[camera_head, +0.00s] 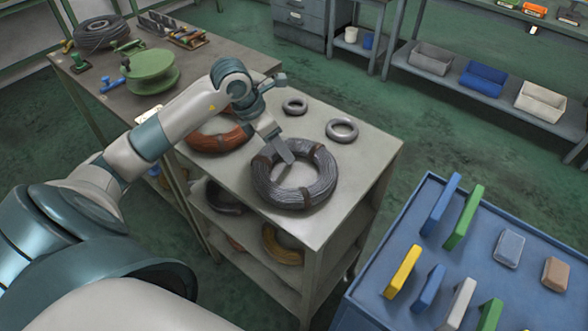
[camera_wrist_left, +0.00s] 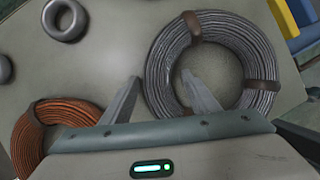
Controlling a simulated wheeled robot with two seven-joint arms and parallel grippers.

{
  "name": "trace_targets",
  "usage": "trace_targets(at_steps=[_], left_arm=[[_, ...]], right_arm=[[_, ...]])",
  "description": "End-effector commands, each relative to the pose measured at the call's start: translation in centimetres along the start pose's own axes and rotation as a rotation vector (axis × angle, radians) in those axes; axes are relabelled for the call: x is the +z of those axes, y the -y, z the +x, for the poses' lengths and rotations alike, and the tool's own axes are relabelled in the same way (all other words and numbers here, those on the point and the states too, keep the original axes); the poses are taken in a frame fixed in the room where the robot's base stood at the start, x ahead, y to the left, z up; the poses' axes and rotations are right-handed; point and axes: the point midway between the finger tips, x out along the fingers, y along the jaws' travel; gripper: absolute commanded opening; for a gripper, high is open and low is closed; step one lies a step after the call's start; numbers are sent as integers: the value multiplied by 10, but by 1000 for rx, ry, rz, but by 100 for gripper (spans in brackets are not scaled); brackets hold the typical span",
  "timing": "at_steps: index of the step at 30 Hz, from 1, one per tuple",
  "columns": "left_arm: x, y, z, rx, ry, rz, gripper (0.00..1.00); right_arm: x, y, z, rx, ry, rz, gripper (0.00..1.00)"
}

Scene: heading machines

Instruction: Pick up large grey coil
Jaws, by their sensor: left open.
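The large grey coil (camera_head: 312,196) lies flat near the front of the grey table top (camera_head: 352,195), with brown bands around its wound wire. It also shows in the left wrist view (camera_wrist_left: 265,58). My left gripper (camera_head: 277,154) is above the coil's far left side. In the left wrist view the gripper (camera_wrist_left: 160,77) is open, with one finger left of the coil and the other over its central hole. The coil's wall appears between the fingers, and nothing is gripped. Finger height and contact cannot be told. My right gripper is not in view.
An orange coil (camera_head: 220,143) lies beside it, partly behind my left arm. Two small grey rings (camera_head: 342,130) (camera_head: 295,106) lie further back. Several coils sit on the shelf below. A blue table (camera_head: 470,255) with several coloured blocks stands at the right.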

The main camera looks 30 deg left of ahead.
Motion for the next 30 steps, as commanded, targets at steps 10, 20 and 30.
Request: trace_targets(at_steps=[10, 20, 30], left_arm=[[0, 0, 0, 0, 1, 0, 0], [2, 0, -2, 1, 3, 0, 0], [9, 0, -19, 4, 6, 2, 0]], right_arm=[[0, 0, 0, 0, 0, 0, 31], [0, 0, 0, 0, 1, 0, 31], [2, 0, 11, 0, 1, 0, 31]])
